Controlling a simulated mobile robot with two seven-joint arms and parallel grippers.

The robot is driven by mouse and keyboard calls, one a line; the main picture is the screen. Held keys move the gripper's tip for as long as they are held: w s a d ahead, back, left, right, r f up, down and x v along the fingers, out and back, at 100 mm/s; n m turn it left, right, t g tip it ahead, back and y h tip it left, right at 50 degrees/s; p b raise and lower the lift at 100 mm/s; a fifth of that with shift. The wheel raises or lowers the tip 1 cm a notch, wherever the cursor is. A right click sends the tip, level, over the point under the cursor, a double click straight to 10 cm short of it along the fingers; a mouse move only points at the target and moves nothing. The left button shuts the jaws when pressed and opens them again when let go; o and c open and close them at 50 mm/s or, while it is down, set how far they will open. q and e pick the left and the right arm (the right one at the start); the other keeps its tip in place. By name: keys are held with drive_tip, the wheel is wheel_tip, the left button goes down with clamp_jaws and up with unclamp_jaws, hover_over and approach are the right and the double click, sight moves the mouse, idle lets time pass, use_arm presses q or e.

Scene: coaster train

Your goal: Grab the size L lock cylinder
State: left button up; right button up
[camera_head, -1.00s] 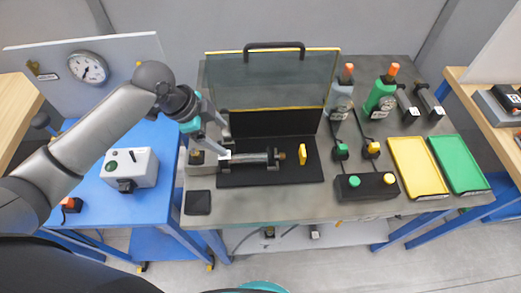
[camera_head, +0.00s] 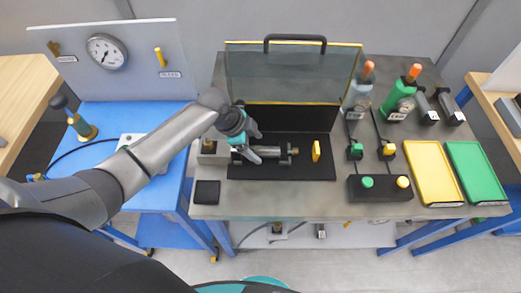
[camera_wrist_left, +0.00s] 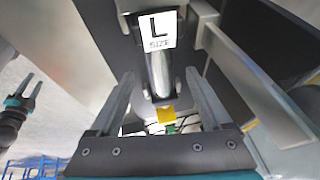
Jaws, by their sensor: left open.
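The size L lock cylinder (camera_head: 267,152) is a silver cylinder lying along a black fixture on the grey table. In the left wrist view its grey body (camera_wrist_left: 160,72) shows beneath a white "L SIZE" label (camera_wrist_left: 158,30). My left gripper (camera_head: 251,151) is over the cylinder's left part. In the left wrist view its open fingers (camera_wrist_left: 160,82) spread to either side of the cylinder's line. I cannot tell whether they touch it. My right gripper (camera_wrist_left: 29,88) hangs at the left of the wrist view, its fingers apart, away from the cylinder.
A clear raised cover (camera_head: 290,75) with a black handle stands behind the black mat (camera_head: 285,172). A yellow upright piece (camera_head: 316,151) stands right of the cylinder. A button box (camera_head: 380,187), yellow tray (camera_head: 430,175) and green tray (camera_head: 475,170) lie farther right.

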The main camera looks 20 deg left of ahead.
use_arm(q)
drive_tip(key=shift+x, duration=1.4)
clamp_jaws()
idle(0.6)
drive_tip(key=shift+w+d+r, duration=0.1)
drive_tip(key=shift+w+r, duration=0.05)
drive_tip(key=shift+r, duration=0.05)
